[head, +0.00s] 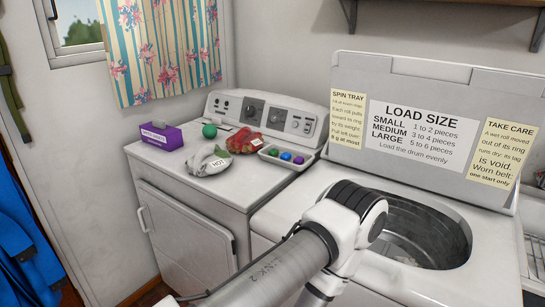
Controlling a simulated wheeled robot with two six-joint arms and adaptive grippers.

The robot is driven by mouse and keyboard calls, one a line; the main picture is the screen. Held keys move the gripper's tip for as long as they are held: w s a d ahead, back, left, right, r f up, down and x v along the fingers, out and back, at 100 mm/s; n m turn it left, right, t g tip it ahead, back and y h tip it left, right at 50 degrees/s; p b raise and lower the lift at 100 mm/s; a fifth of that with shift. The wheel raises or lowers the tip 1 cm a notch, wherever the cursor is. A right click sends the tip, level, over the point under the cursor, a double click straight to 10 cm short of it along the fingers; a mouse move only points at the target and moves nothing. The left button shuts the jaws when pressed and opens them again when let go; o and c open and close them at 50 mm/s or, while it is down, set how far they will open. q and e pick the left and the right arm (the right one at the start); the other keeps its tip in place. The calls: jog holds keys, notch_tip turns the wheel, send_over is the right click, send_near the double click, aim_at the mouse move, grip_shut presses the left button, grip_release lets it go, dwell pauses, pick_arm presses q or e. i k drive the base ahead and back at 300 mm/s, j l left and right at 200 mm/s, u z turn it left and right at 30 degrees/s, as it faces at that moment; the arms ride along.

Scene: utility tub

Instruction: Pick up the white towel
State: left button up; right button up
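A crumpled greyish-white cloth bundle (201,161), which looks like the white towel, lies on top of the white machine at the left, near its front edge. A tag reading "HOT" lies on it. A red patterned cloth bundle (240,143) lies just behind it to the right, also with a tag. One of my arms reaches up from the bottom of the head view and bends back down in front of the open washer. Neither gripper shows in the view.
A purple box (154,139), a green ball (209,131) and a small tray (262,153) with coloured balls share the machine top. The right washer's open lid (350,70) stands behind its round drum opening (425,225). A curtain (160,45) hangs at the back left.

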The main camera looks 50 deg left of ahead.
aim_at(209, 158)
jog(key=j+u, duration=0.2)
jog(key=u, duration=1.8)
jog(key=i+j+u, duration=0.1)
jog(key=i, duration=0.25)
jog(key=i+j, duration=0.3)
jog(key=i+u, duration=0.05)
jog(key=i, duration=0.05)
